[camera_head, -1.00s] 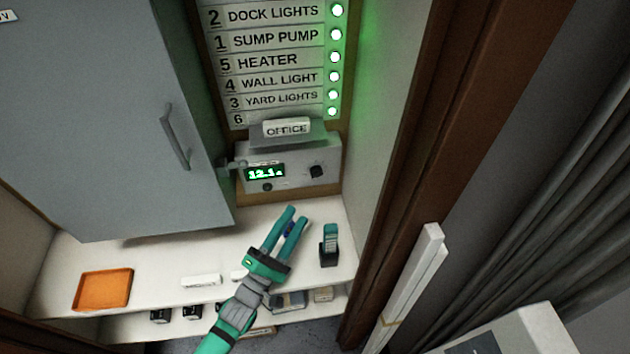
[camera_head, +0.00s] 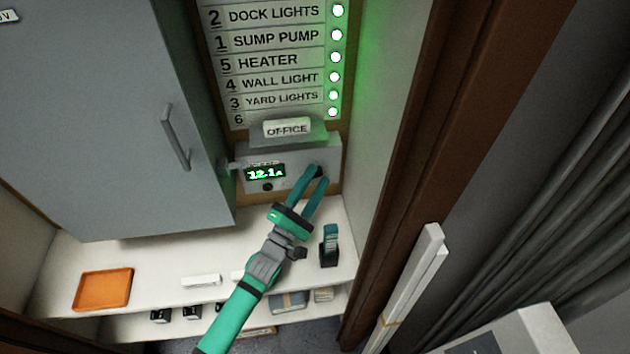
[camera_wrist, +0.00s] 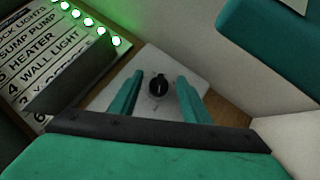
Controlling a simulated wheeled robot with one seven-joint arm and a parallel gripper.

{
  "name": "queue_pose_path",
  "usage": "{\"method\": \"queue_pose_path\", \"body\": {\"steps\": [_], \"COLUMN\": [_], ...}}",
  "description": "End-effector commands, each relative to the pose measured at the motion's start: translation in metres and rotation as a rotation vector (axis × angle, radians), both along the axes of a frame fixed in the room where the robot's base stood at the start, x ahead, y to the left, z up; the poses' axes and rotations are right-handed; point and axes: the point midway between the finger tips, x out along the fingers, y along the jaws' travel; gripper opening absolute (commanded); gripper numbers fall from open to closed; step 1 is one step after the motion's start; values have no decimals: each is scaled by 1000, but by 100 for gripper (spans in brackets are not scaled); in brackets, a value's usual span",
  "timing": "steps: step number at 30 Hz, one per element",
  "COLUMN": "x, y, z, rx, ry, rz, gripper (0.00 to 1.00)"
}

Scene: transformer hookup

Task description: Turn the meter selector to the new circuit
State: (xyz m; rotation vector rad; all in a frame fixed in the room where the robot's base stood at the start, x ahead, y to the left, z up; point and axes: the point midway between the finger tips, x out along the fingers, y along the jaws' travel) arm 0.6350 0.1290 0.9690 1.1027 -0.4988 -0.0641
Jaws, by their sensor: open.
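The meter (camera_head: 292,182) is a pale box at the back of the shelf, with a green display (camera_head: 265,173) that reads about 12.1. Its selector (camera_wrist: 159,88) is a round black knob, seen between my fingertips in the wrist view. In the head view my gripper (camera_head: 314,174) is open at the right part of the meter's face, and its fingers partly hide the knob. One finger is on each side of the knob in the wrist view. I cannot tell whether they touch it. A label reading OFFICE (camera_head: 287,128) stands above the meter.
A circuit list (camera_head: 270,62) with lit green lamps is above, its row 6 blank. A grey cabinet door (camera_head: 100,110) stands left. A small teal-and-black item (camera_head: 329,246) and an orange tray (camera_head: 103,290) are on the shelf. A wall closes the right side.

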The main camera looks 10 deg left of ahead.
Motion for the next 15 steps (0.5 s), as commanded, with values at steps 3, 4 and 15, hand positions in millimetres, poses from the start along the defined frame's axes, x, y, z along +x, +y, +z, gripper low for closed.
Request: {"method": "queue_pose_path", "body": {"steps": [3,4,15], "x": [2,2,2], "y": [0,0,0], "z": [1,1,1], "rx": [-1,-1,0], "ry": [0,0,0], "rz": [1,1,1], "gripper": [43,43,3]}}
